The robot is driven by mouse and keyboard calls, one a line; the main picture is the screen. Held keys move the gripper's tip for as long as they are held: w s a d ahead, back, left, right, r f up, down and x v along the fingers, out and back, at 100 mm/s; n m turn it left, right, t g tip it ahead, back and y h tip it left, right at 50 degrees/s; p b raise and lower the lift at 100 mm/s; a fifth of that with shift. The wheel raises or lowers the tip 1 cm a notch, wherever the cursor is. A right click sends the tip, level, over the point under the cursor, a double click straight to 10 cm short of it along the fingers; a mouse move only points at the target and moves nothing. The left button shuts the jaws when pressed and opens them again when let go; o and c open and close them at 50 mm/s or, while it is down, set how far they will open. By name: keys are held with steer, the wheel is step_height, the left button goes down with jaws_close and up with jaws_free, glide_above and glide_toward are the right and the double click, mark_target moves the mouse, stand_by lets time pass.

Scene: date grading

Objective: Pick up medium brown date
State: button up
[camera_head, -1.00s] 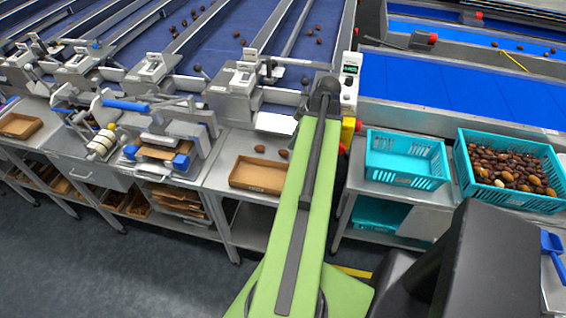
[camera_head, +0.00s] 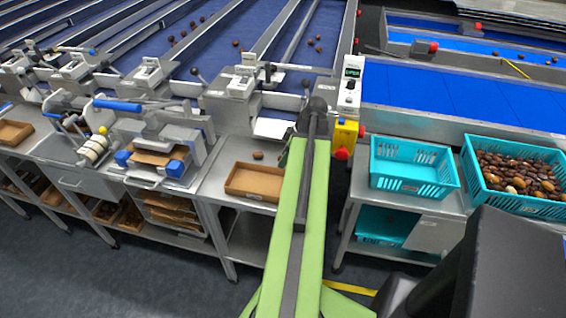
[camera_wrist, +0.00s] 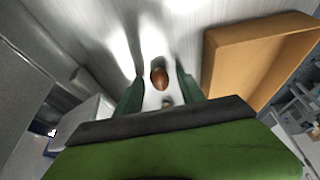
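A reddish-brown date (camera_wrist: 159,77) lies on the shiny metal bench, between the two green finger tips of my gripper (camera_wrist: 160,72) in the wrist view. My gripper is open, with gaps visible on both sides of that date. A second, smaller-looking brown shape (camera_wrist: 167,103), perhaps another date, shows closer to the palm, partly hidden. In the head view one brown date (camera_head: 258,155) lies on the bench behind the cardboard tray. My arm covers the bench to its right, and only a bit of the green gripper shows there.
The cardboard tray (camera_head: 232,190) sits on the bench front; its wall (camera_wrist: 212,70) is right of my gripper. An empty turquoise crate (camera_head: 455,178) and a date-filled turquoise crate (camera_head: 478,185) stand right. A yellow box with a red button (camera_head: 342,154) is near my arm.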

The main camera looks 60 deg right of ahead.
steer(key=c, duration=0.6)
steer(key=shift+c, duration=0.2)
steer(key=shift+r+p, duration=0.6)
step_height(320, 180, up, 4)
steer(key=p, duration=0.4)
steer(key=s+r+p, duration=0.5)
steer(key=s, duration=0.6)
steer(key=shift+s+d+r, duration=0.15)
steer(key=shift+s+r, duration=0.05)
steer(key=shift+s, duration=0.2)
